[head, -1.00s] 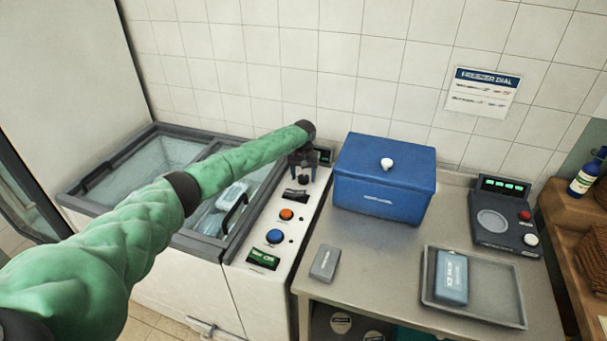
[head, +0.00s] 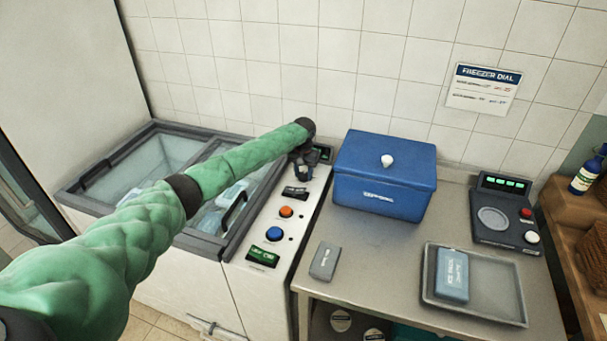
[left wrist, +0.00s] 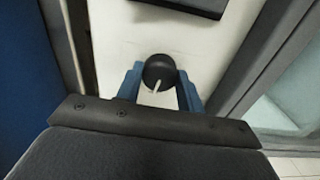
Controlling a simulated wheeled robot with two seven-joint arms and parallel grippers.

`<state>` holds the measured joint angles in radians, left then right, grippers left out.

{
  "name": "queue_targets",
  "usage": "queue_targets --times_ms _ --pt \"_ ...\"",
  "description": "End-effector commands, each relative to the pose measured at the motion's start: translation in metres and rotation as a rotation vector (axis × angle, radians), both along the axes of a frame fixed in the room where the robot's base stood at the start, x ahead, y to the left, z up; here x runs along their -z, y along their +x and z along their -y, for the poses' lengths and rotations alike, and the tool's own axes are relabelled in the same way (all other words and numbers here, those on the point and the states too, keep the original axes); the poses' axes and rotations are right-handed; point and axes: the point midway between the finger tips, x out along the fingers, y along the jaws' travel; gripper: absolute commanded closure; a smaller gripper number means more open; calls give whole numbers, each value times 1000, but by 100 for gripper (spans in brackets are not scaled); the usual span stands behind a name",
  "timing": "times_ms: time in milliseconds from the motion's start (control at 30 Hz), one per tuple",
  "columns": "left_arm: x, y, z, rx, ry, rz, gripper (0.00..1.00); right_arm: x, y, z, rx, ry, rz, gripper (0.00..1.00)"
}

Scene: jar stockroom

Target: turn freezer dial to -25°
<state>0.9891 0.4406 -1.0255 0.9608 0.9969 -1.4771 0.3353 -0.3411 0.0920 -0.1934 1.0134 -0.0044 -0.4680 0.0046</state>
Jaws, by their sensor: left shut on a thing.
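The freezer dial (left wrist: 158,70) is a round black knob with a pale pointer line, on the freezer's white control panel (head: 270,262). In the left wrist view my left gripper (left wrist: 160,82) has its two blue fingers on either side of the dial, shut on it. In the head view the left gripper (head: 301,172) is at the far end of the panel and mostly hides the dial. The pointer slants slightly in the left wrist view; the setting it marks cannot be read. A small dark display (head: 323,154) sits beside the gripper. My right gripper is not in view.
Orange (head: 286,211) and blue (head: 275,233) buttons sit on the panel nearer me. A blue box (head: 384,195) stands close right on the steel table, with a tray (head: 490,308) and a scale (head: 507,232). A freezer dial sign (head: 484,88) hangs on the wall.

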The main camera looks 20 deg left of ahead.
Motion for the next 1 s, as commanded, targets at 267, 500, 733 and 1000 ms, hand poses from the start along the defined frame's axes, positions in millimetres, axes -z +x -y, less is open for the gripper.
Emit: queue_targets --times_ms 267,500,733,1000 --pt "1 0 1 249 -1 0 85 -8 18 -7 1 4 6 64" --pt "1 0 0 474 -1 0 85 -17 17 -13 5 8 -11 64" --pt "0 0 0 666 -1 1 85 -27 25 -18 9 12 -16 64" --pt "0 1 0 820 0 1 85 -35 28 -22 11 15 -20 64"
